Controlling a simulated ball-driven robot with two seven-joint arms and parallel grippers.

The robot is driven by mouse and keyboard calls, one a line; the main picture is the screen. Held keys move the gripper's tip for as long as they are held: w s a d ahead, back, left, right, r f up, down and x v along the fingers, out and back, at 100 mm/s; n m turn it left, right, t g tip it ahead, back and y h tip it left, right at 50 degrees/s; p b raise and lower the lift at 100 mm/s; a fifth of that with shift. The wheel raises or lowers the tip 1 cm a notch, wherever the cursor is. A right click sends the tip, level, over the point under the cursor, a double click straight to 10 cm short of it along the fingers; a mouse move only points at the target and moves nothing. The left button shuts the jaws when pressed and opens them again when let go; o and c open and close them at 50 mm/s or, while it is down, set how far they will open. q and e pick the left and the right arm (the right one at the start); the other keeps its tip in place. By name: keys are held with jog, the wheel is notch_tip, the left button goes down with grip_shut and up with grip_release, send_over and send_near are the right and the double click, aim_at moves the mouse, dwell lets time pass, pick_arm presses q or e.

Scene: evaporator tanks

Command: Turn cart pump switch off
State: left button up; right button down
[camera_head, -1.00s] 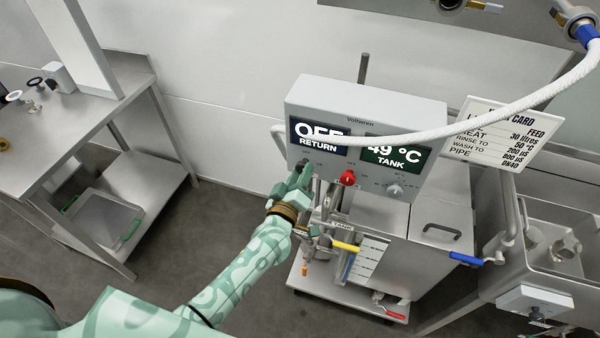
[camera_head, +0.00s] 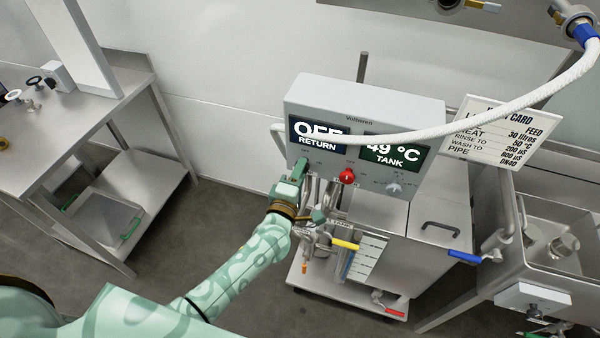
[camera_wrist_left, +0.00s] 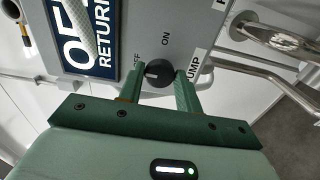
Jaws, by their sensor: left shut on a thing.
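The pump switch is a black rotary knob (camera_wrist_left: 156,73) on the grey control box (camera_head: 365,112) of the cart. In the left wrist view it has ON and OFF labels and a PUMP label beside it. Its white mark lies on the left side, towards OFF. My left gripper (camera_wrist_left: 157,84) is shut on the knob, with one green finger on each side. In the head view the left gripper (camera_head: 297,172) is at the box's lower left and hides most of the knob. My right gripper is not in view.
A red button (camera_head: 347,176) and a grey knob (camera_head: 394,186) are on the same panel. The displays read OFF RETURN and 49 °C TANK. A white hose (camera_head: 480,118) crosses in front. Valves with a yellow handle (camera_head: 345,244) and a blue handle (camera_head: 465,257) are below.

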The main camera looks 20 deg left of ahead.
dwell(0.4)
pick_arm(q)
jog(key=o, duration=1)
jog(key=shift+c, duration=0.2)
jog(key=shift+s, duration=0.1)
jog(key=s, duration=1.6)
jog(key=shift+a+p, duration=0.3)
jog(key=shift+a, duration=0.05)
